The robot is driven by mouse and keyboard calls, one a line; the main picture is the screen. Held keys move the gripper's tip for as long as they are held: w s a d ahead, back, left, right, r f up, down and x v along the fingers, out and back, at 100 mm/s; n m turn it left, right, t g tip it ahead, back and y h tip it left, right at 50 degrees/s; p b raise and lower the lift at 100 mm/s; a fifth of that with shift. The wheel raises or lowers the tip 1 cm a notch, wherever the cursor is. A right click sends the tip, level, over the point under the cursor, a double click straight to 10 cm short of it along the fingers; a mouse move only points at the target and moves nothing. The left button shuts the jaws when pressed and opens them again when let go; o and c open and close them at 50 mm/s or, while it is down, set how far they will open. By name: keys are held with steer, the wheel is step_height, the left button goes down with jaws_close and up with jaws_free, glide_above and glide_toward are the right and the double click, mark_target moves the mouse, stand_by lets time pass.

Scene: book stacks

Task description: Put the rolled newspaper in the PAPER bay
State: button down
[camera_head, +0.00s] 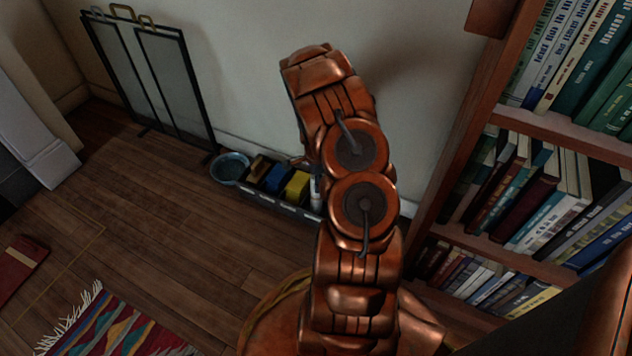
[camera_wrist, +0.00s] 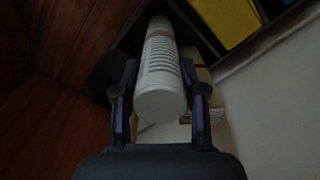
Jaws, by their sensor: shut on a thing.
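The rolled newspaper (camera_wrist: 162,70) is a white cylinder with grey print lines. In the wrist view it lies between the two fingers of my gripper (camera_wrist: 160,97), which is shut on it. Its far end reaches over a dark box edge; I cannot tell whether it is inside a bay. In the head view a white bit of the newspaper (camera_head: 315,190) shows at the right end of the low dark bay box (camera_head: 272,201) by the wall. My arm hides most of the gripper there. The bay labels are too small to read.
The bay box holds a blue thing (camera_head: 265,180) and a yellow thing (camera_head: 297,187). A blue bowl (camera_head: 230,168) is at its left, with a dark-framed screen (camera_head: 155,80) beyond. A bookcase (camera_head: 470,130) stands right. Wooden floor before the box is clear; a striped rug (camera_head: 110,325) lies in front.

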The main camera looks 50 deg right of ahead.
steer(key=shift+f, duration=0.15)
steer(key=c, duration=0.7)
jaws_free()
steer(key=shift+o, duration=0.2)
